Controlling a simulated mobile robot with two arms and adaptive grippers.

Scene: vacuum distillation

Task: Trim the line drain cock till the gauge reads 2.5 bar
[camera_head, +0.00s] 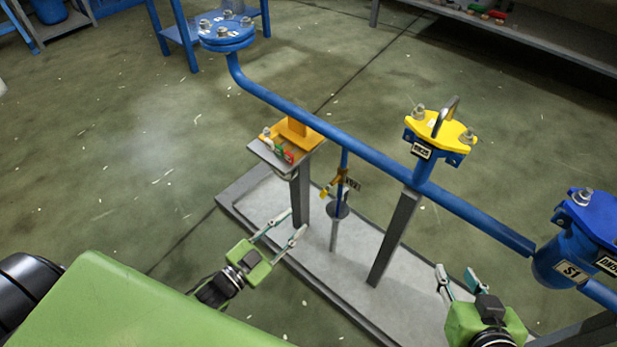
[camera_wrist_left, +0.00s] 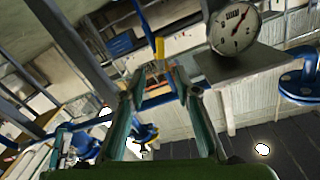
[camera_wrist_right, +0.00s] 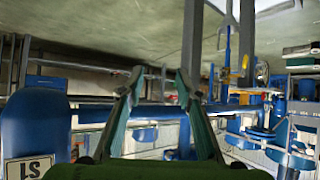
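The line drain cock (camera_head: 341,180) hangs on a thin blue drop pipe under the blue line, with a yellow handle (camera_head: 325,192) and a small tag. What looks like its yellow handle shows in the left wrist view (camera_wrist_left: 159,47). A round white gauge (camera_wrist_left: 235,28) with a red needle is in the left wrist view; its numbers are too small to read. My left gripper (camera_head: 297,221) is open and empty, left of the cock and apart from it. My right gripper (camera_head: 455,269) is open and empty, at the lower right, well away from the cock.
A grey post carries a plate with an orange bracket (camera_head: 297,131) left of the cock. Another grey post (camera_head: 395,238) stands right of it. A yellow-topped fitting (camera_head: 440,130) and a blue vessel marked S1 (camera_head: 565,262) are on the line. The grey base plate (camera_head: 260,205) lies below.

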